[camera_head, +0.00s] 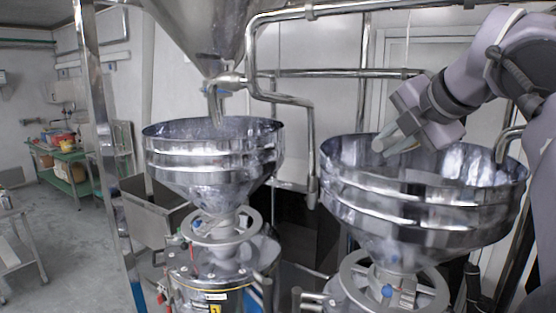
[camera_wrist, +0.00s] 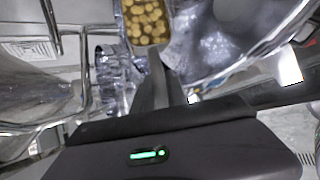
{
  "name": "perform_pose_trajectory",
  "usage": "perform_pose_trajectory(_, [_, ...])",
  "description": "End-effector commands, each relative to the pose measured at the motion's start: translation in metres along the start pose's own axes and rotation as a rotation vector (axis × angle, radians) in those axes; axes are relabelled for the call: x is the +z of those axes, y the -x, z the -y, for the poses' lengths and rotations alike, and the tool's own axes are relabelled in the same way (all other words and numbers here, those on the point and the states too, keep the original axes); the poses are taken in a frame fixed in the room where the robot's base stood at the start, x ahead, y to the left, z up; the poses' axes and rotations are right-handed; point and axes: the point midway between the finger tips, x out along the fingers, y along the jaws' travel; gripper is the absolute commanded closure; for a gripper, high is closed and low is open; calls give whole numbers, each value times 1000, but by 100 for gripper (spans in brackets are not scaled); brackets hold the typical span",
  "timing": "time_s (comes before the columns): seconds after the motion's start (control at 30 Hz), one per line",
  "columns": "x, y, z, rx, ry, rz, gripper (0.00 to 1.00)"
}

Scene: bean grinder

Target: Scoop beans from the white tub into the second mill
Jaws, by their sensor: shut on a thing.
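Two mills with wide steel hoppers show in the head view, a left hopper (camera_head: 215,160) and a right hopper (camera_head: 420,205). A small yellow label is on the left mill's body, but its digit is unclear. My gripper (camera_head: 392,138) reaches in from the upper right, over the open top of the right hopper. In the wrist view my gripper (camera_wrist: 160,70) is shut on a scoop (camera_wrist: 121,28), which extends ahead of the fingers. Round tan beans (camera_wrist: 147,20) fill the visible part of the scoop. The white tub is not seen in either view.
A steel chute (camera_head: 200,35) hangs above the left hopper. A bent steel pipe (camera_head: 312,130) comes down between the hoppers. A steel post (camera_head: 92,110) stands at left. A green shelf (camera_head: 70,165) is far back, with open floor (camera_head: 75,240) before it.

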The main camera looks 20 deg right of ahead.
Motion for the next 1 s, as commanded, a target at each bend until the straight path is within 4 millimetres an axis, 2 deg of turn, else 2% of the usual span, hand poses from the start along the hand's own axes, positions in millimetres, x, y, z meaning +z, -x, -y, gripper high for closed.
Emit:
perform_pose_trajectory(0.03, [-2, -5, 6, 12, -2, 3, 100])
perform_pose_trajectory(0.5, [-4, -7, 16, 235, -101, 2, 100])
perform_pose_trajectory(1.0, [-3, -3, 12, 335, -146, 1, 100])
